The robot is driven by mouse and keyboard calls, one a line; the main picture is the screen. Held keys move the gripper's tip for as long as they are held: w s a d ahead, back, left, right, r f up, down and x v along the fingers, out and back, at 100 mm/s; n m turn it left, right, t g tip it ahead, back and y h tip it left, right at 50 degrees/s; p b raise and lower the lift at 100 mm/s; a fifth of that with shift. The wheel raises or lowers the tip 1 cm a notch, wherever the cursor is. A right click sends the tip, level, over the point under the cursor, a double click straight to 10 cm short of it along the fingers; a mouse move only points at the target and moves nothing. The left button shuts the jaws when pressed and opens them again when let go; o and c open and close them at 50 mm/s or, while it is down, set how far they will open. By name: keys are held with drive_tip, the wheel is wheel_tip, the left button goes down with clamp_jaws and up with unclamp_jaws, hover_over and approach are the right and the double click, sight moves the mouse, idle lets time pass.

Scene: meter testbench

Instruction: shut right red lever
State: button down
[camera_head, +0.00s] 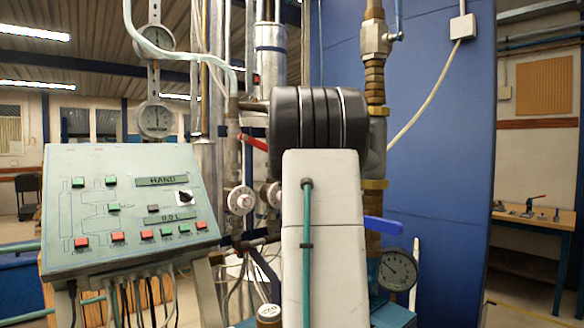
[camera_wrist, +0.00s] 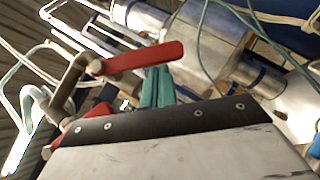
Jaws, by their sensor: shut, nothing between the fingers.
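A red lever (camera_head: 254,143) shows in the head view on the pipework, just left of my arm, sloping down to the right and partly hidden by it. In the wrist view a red lever (camera_wrist: 140,59) lies across the picture on a metal valve fitting. A second red part (camera_wrist: 97,127) shows at lower left, mostly hidden by my gripper's body. I cannot tell which of these is the right lever. My gripper (camera_wrist: 158,80) shows its teal fingers shut and empty, close beside the larger red lever; contact cannot be told. In the head view my arm hides the gripper.
A control panel (camera_head: 125,208) with buttons stands at left. A blue lever (camera_head: 383,228) and a pressure gauge (camera_head: 398,269) are at right on the brass pipe. Round gauges (camera_head: 155,119) hang at upper left. Metal pipes and thin hoses crowd the space around the fingers.

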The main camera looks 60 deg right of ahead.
drive_tip(key=shift+s+d+n+t, duration=0.1)
drive_tip(key=shift+d+n+t, duration=0.2)
drive_tip(key=shift+n, duration=0.1)
